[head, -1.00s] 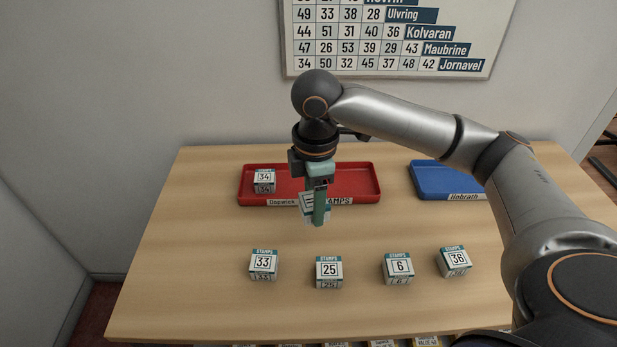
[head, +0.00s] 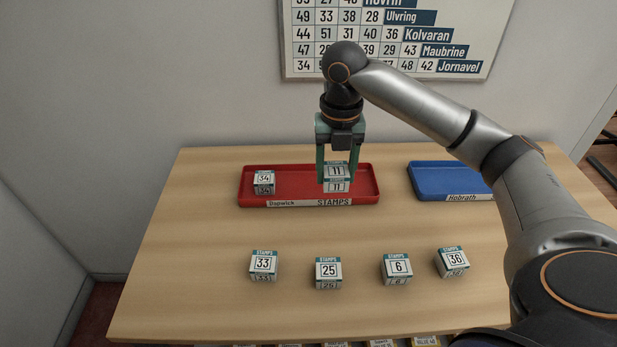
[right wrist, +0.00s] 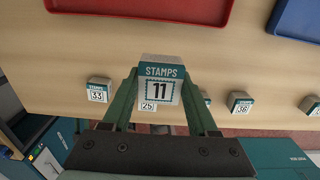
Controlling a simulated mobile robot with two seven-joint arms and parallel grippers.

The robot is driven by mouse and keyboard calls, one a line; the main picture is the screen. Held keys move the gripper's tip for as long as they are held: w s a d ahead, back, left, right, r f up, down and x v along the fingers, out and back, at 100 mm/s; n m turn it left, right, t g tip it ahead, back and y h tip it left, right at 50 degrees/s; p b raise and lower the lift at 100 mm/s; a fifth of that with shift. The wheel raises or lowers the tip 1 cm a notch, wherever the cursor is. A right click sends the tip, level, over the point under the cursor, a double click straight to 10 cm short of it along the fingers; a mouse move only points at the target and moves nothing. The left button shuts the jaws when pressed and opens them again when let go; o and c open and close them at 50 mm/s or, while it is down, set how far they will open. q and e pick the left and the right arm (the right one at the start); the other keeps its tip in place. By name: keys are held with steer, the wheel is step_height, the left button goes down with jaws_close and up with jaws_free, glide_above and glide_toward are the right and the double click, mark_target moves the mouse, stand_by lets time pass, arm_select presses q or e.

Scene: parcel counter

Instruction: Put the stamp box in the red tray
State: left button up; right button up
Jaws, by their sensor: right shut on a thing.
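A stamp box numbered 11 (head: 337,178) is between the green fingers of my right gripper (head: 337,180) in the head view. The gripper is shut on it, and the box appears over the right part of the red tray (head: 300,203). Whether it touches the tray floor is hard to tell. The box also shows in the right wrist view (right wrist: 161,84), upright between the fingers. The red tray is labelled Dapwick and STAMPS. A stamp box numbered 34 (head: 264,182) sits in its left part. My left gripper is not in view.
A blue tray (head: 440,180) labelled Hobrath stands to the right. Stamp boxes 33 (head: 264,264), 25 (head: 328,272), 6 (head: 397,269) and 36 (head: 452,262) stand in a row near the front of the table (head: 190,230). A number chart (head: 400,35) hangs on the wall.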

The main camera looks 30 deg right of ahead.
steer(key=w+d+f, duration=0.1)
steer(key=w+f, duration=0.2)
steer(key=w, duration=0.5)
glide_above(308, 187)
steer(key=s, duration=0.1)
step_height(308, 187, down, 5)
steer(key=shift+a+f+p, duration=0.1)
steer(key=shift+p, duration=0.2)
steer(key=shift+w+f, duration=0.45)
steer(key=shift+f, duration=1.65)
steer(key=shift+f, duration=0.1)
steer(key=shift+f, duration=0.1)
steer(key=o, duration=1.4)
step_height(308, 187, up, 12)
steer(key=shift+r, duration=0.2)
